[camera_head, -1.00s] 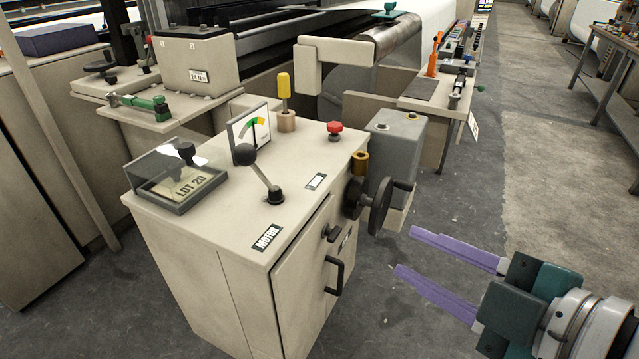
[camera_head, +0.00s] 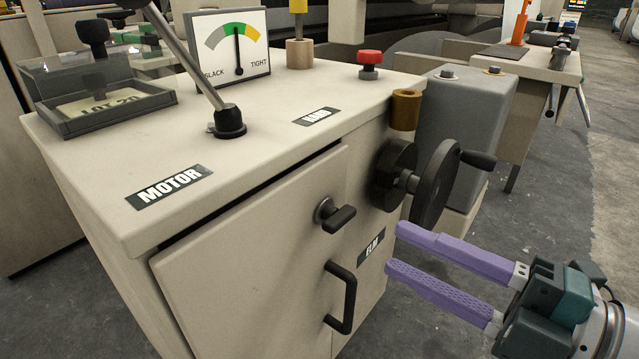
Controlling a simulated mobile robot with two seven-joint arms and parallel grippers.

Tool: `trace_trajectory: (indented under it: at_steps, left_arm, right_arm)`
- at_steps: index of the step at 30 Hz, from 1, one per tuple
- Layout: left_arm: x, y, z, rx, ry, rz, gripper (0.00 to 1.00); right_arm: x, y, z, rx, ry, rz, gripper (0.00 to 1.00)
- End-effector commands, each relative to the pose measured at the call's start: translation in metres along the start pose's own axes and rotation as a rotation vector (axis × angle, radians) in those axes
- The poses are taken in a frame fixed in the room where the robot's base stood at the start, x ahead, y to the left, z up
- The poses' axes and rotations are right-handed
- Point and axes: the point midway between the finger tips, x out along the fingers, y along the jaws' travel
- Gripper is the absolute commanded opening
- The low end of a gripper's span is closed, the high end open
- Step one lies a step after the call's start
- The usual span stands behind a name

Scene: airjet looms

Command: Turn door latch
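The door latch (camera_head: 336,215) is a small black turn knob with a short lever, on the upper right of the beige cabinet door (camera_head: 255,270). The door's top edge shows a dark gap under the cabinet top. My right gripper (camera_head: 392,250) has two purple fingers, spread apart with nothing between them. It is to the right of the latch and handle, apart from the latch, with its fingers pointing left. My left gripper is not in view.
A black handwheel (camera_head: 436,188) with a crank sticks out just above my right gripper. A brass cylinder (camera_head: 406,110) and a grey box (camera_head: 465,125) are beside it. On top stand a lever (camera_head: 230,122), a gauge (camera_head: 232,45) and a red button (camera_head: 369,63). Floor at right is open.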

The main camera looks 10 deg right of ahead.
Motion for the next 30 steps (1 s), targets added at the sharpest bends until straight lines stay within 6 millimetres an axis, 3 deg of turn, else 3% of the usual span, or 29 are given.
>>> trace_trajectory:
  at_steps: [15,27,30]
  left_arm:
    - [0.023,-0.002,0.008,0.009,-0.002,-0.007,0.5]
    - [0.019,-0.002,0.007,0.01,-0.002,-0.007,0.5]
    - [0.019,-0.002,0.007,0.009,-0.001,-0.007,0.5]
  right_arm:
    - [0.064,-0.001,0.001,0.0,0.001,0.004,0.39]
    - [0.063,0.0,0.001,0.001,-0.001,0.0,0.39]
    - [0.063,0.0,0.001,0.001,-0.001,0.0,0.3]
